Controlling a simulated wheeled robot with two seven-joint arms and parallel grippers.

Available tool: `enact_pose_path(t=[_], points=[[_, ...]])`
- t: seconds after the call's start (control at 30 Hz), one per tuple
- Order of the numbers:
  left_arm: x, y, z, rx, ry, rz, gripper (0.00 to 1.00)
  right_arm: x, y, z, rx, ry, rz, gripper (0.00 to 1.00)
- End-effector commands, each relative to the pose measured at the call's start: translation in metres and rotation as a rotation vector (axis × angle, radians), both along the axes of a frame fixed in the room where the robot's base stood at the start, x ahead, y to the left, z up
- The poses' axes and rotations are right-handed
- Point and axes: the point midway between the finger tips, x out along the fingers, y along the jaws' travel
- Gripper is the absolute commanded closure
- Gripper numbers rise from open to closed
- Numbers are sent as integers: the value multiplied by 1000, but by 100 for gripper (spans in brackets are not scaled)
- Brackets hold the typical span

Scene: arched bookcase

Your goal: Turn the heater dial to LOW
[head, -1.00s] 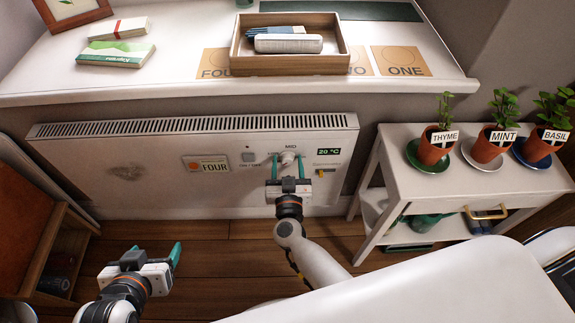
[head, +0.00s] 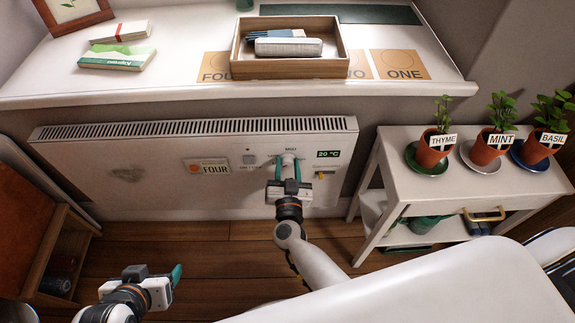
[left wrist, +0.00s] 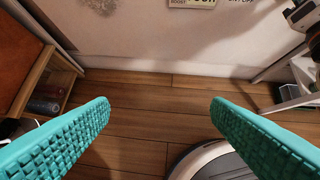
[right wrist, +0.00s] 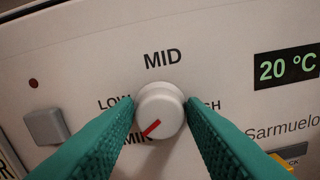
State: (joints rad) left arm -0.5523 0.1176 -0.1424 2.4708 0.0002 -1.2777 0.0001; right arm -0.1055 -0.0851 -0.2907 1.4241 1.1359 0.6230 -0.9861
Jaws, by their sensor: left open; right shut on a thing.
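The heater (head: 80,160) is a white wall panel below the sill. Its pale round dial (right wrist: 158,100) has a red pointer line aimed lower left at MIN. LOW is printed at upper left of the dial, MID above it, and the label at right is partly hidden by a finger. My right gripper (right wrist: 160,106) is shut on the dial, with one teal finger on each side; it also shows at the heater in the head view (head: 288,170). My left gripper (left wrist: 160,104) is open and empty above the floor, away from the heater, at lower left in the head view.
Beside the dial are a grey button (right wrist: 46,127) and a 20 °C display (right wrist: 287,67). A white plant table (head: 400,160) stands right of the heater, and a wooden cabinet (head: 50,245) stands at left. Wooden floor (head: 220,255) lies clear between.

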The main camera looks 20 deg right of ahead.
Motion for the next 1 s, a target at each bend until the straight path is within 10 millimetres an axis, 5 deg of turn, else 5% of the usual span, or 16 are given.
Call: enact_pose_path(t=[0.4,1.0], points=[[-35,12,-11,41,194,16,27,-1,1,0,371,-104,0,85],[-32,11,-11,38,177,16,27,-1,0,-1,763,-218,-1,85]])
